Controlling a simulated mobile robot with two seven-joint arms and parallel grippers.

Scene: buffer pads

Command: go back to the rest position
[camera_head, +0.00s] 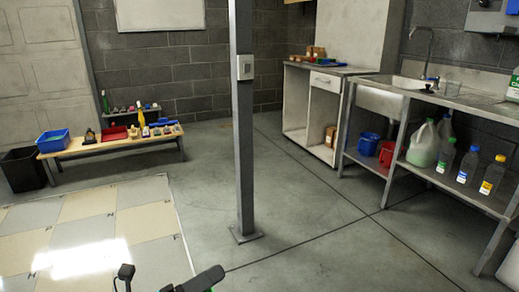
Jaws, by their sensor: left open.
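My left gripper (168,279) shows at the bottom edge of the head view, left of centre. Only its dark finger parts show, spread apart, with a bit of green by the right one. I see nothing between them. Most of the gripper and its arm are below the picture. My right gripper is not in view.
A grey post (243,140) stands on the floor ahead. A low wooden bench (108,145) with a blue bin and small items is at the back left, beside a black bin (22,170). A sink counter (455,101) with bottles below lines the right. Checkered tiles (95,207) lie left; mid-floor is clear.

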